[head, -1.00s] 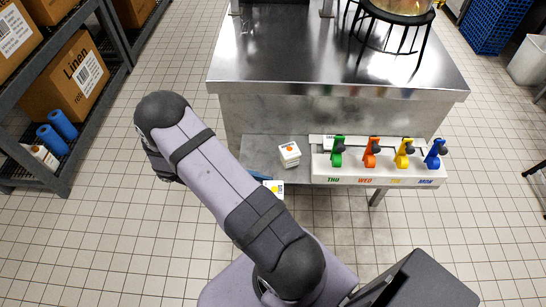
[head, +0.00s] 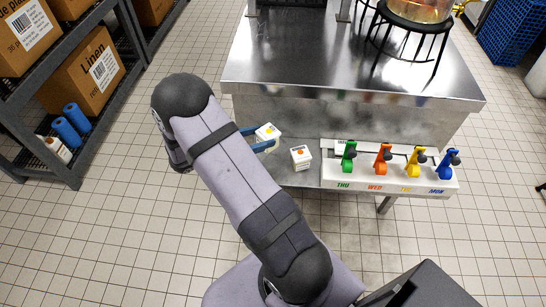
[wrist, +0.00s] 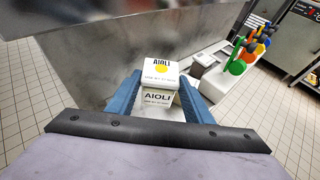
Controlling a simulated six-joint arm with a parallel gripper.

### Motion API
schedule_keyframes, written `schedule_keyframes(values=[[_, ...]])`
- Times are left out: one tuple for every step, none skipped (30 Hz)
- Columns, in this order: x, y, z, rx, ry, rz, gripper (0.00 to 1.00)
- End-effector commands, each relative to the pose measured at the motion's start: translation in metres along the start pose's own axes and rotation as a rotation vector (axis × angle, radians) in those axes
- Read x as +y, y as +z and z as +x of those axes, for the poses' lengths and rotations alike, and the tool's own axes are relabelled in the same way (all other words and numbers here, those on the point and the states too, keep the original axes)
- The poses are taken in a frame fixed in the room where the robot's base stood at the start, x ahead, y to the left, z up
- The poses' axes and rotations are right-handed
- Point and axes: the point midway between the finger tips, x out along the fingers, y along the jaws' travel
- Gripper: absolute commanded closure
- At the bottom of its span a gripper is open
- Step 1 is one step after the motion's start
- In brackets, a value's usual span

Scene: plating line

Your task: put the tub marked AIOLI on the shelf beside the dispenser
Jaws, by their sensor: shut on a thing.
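The tub marked AIOLI (wrist: 158,98) is a white square tub with a yellow dot on its lid; in the head view it (head: 267,131) shows at the arm's far end. My gripper (wrist: 161,80) has its blue fingers shut on the tub's two sides. The tub looks upright, over the left part of the grey shelf (head: 290,178); I cannot tell whether it touches the shelf. The dispenser (head: 390,179) is a white bar with green, orange, yellow and blue handles, at the shelf's right. It also shows in the wrist view (wrist: 222,84).
The steel counter (head: 350,108) rises behind the shelf. A rack with boxes (head: 82,70) stands at the left.

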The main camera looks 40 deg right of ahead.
Motion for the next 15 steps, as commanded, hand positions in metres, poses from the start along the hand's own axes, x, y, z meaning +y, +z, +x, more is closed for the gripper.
schedule_keyframes(values=[[-0.001, -0.007, 0.003, -0.001, -0.002, -0.005, 0.81], [-0.001, -0.011, 0.005, -0.001, -0.002, -0.005, 0.81], [-0.001, -0.017, 0.007, -0.001, -0.002, -0.004, 0.81], [-0.001, -0.020, 0.009, -0.001, -0.002, -0.004, 0.81], [-0.001, -0.024, 0.010, -0.001, -0.002, -0.004, 0.81], [-0.001, -0.029, 0.012, -0.002, -0.002, -0.003, 0.81], [-0.001, -0.032, 0.013, -0.002, -0.002, -0.003, 0.81], [-0.001, -0.035, 0.015, -0.002, -0.002, -0.003, 0.81], [-0.001, -0.039, 0.016, -0.002, -0.001, -0.002, 0.81], [0.000, -0.041, 0.017, -0.002, -0.001, -0.001, 0.81], [0.000, -0.042, 0.018, -0.002, -0.001, -0.001, 0.81], [0.000, -0.044, 0.018, -0.002, -0.001, 0.000, 0.81], [0.000, -0.044, 0.018, -0.002, -0.001, 0.001, 0.81], [0.000, -0.044, 0.018, -0.001, -0.001, 0.001, 0.81], [0.000, -0.045, 0.019, -0.001, -0.001, 0.002, 0.81]])
